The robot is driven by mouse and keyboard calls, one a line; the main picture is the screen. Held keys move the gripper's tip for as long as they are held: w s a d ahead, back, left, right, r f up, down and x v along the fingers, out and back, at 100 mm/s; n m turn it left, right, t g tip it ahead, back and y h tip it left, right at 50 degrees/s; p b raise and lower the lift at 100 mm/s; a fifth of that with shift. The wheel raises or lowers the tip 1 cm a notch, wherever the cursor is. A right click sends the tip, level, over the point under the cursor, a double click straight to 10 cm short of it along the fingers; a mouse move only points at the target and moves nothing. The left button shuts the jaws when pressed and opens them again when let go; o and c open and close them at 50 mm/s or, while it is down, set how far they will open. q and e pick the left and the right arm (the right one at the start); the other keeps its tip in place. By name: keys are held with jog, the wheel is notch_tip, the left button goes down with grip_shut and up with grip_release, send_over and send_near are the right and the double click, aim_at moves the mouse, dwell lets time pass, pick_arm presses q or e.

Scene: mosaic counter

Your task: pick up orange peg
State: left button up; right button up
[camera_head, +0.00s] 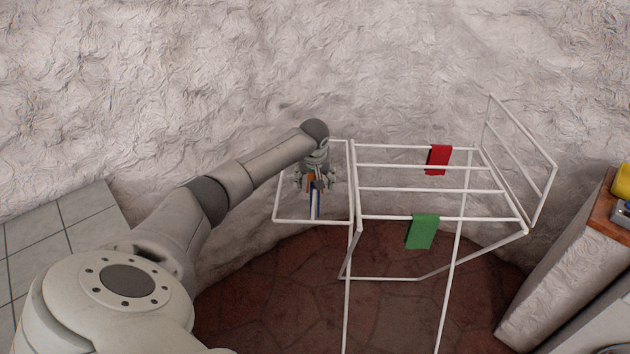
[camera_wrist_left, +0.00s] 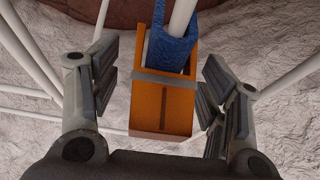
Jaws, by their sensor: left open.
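The orange peg (camera_wrist_left: 162,104) is between the open fingers of my left gripper (camera_wrist_left: 160,98) in the left wrist view, with a gap on each side. A blue cloth (camera_wrist_left: 172,50) is draped over a white rod right at the peg's upper end. In the head view my left gripper (camera_head: 315,181) points down at the left section of the white drying rack (camera_head: 362,190). Only a sliver of the peg and the blue cloth (camera_head: 315,203) show below it. My right gripper is not in view.
A red cloth (camera_head: 438,160) and a green cloth (camera_head: 422,231) hang on the rack's rods to the right. Thin white rods surround my left gripper. A rough pale wall stands behind the rack. A counter with a wooden top (camera_head: 608,207) is at the right edge.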

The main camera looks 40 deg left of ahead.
pick_arm(q)
jog(key=c, duration=0.9)
jog(key=shift+r, duration=0.1)
